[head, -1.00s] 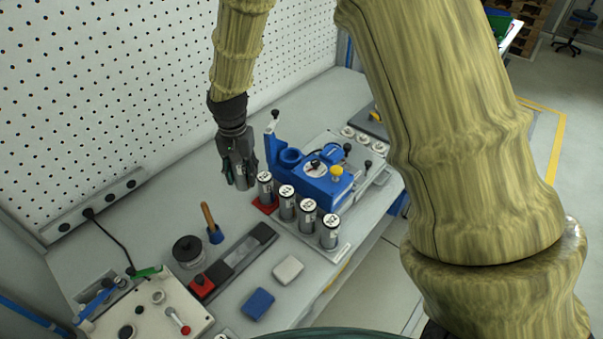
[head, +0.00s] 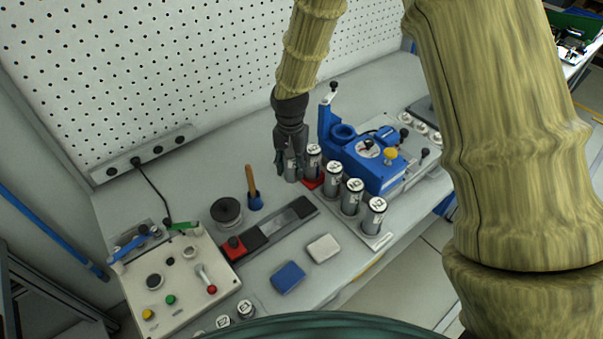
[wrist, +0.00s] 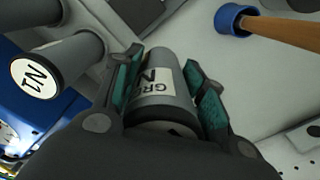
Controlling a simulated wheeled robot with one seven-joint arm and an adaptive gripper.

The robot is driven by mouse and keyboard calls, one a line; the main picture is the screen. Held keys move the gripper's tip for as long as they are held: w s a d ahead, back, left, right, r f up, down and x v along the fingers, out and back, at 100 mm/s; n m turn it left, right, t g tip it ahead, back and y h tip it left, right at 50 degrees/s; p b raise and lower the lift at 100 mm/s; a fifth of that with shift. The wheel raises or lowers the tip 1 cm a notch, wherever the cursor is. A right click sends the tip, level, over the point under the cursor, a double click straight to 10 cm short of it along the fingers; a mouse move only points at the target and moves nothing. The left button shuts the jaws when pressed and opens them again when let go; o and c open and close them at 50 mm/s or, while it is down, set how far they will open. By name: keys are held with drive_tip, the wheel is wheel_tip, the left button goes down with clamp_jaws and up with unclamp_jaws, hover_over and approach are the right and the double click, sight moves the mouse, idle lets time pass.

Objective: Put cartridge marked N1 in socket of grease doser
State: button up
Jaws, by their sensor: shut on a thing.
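My gripper (head: 290,172) is shut on a grey cartridge (wrist: 154,75), left of the row of cartridges in the head view. Its white label shows "GR" and an "N"; the rest of the mark and its cap are hidden. A cartridge with N1 on its cap (wrist: 36,80) stands beside my gripper in the wrist view. In the head view a cartridge (head: 313,163) stands at the red pad, close to my gripper. The blue grease doser (head: 376,168) is behind the row; its round ring-shaped socket (head: 343,132) looks empty.
Several more cartridges (head: 353,198) stand in a row in front of the doser. A pegboard (head: 200,70) closes the back.

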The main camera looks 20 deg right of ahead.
sight(292, 180)
drive_tip(key=shift+f+p, duration=0.95)
drive_tip(key=shift+f, duration=2.1)
drive_tip(key=shift+f, duration=0.1)
drive_tip(key=o, duration=1.2)
